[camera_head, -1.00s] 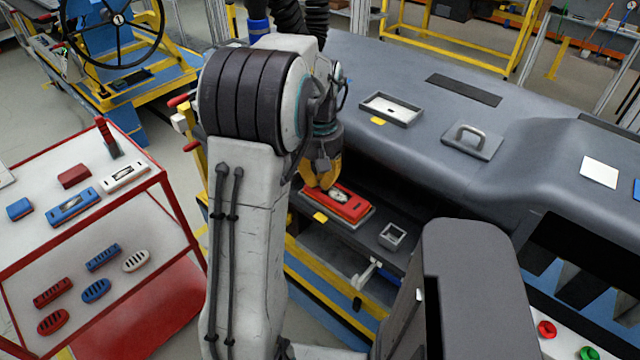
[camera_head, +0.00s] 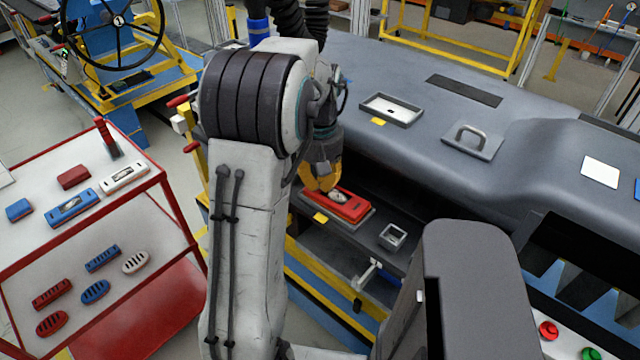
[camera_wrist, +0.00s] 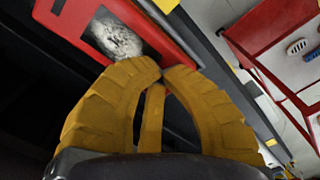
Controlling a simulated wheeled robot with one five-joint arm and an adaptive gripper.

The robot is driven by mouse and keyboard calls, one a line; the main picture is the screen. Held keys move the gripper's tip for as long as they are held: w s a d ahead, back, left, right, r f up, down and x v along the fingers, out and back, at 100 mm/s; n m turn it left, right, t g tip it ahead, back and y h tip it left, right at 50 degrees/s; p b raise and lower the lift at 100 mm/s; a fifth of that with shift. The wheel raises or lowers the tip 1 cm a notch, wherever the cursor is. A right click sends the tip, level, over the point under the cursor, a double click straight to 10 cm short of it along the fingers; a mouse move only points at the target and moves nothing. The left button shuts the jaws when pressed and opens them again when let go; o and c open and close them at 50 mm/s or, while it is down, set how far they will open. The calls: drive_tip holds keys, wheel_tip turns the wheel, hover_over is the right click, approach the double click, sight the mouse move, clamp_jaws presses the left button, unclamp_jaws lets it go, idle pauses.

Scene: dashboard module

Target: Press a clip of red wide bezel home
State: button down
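The red wide bezel (camera_head: 352,210) lies in a grey seat on the dark shelf below the dashboard, with a pale dial-like patch in its middle. In the wrist view the red bezel (camera_wrist: 66,14) fills the upper left. My gripper (camera_head: 321,188) is at the bezel's far left end, pointing down. In the wrist view my gripper (camera_wrist: 162,68) has its yellow fingertips together with nothing between them, close to the bezel's edge. Whether the tips touch the bezel cannot be told. The clips themselves are not clearly visible.
A small grey square seat (camera_head: 393,237) is to the right of the bezel on the shelf. A red-framed rack (camera_head: 160,190) with spare bezels and vents stands left.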

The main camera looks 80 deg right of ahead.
drive_tip(key=shift+r, duration=0.1)
idle(0.3)
wheel_tip(320, 180, up, 8)
drive_tip(key=p, duration=0.7)
idle(0.4)
